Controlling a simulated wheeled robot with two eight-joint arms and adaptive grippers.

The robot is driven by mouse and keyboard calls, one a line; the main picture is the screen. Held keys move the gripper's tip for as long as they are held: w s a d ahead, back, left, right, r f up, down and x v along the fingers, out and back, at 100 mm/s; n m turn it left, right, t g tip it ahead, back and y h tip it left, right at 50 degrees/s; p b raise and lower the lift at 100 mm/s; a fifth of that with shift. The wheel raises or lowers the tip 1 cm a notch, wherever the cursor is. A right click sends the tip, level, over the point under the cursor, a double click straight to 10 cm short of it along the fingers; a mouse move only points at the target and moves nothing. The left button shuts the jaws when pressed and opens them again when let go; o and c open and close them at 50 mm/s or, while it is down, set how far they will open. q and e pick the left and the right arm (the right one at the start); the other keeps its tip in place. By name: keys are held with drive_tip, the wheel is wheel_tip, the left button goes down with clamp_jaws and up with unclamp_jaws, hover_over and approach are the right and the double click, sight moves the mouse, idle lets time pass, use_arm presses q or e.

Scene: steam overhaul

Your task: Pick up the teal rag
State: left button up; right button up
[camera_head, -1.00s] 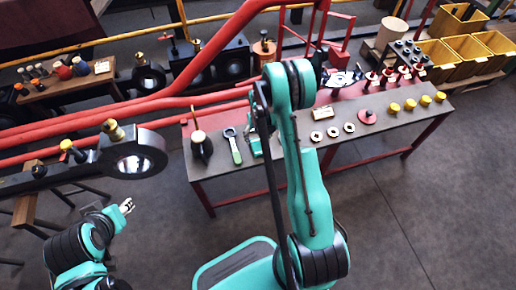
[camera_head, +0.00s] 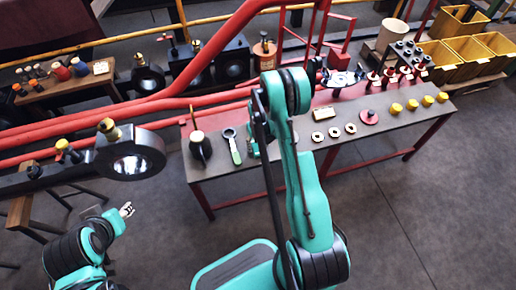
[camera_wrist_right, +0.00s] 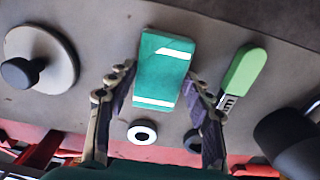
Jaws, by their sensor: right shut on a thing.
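The teal rag (camera_wrist_right: 163,68) is a folded block with white stripes, seen in the right wrist view. My right gripper (camera_wrist_right: 160,90) has one finger against each side of it and is shut on it. I cannot tell whether the rag touches the tabletop. In the head view my right arm hides most of the rag and that gripper. My left gripper (camera_head: 127,210) is at the lower left of the head view, away from the table, and too small to read its fingers.
Several rings, yellow-topped pieces and a red disc (camera_head: 369,117) lie to the right. Red pipes (camera_head: 120,112) run behind. A dark fixture (camera_head: 130,155) stands near my left arm.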

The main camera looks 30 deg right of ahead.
sight(259, 148)
drive_tip(key=shift+r+p, duration=0.3)
drive_tip(key=shift+r, duration=0.25)
drive_tip(key=r+p, duration=0.1)
drive_tip(key=r, duration=0.1)
drive_tip(key=s+r+p, duration=0.1)
drive_tip(key=r, duration=0.1)
drive_tip(key=s+r+p, duration=0.2)
drive_tip(key=s+r, duration=0.4)
drive_tip(key=s, duration=0.4)
drive_tip(key=shift+s+a+p, duration=0.3)
drive_tip(key=shift+a+p, duration=0.1)
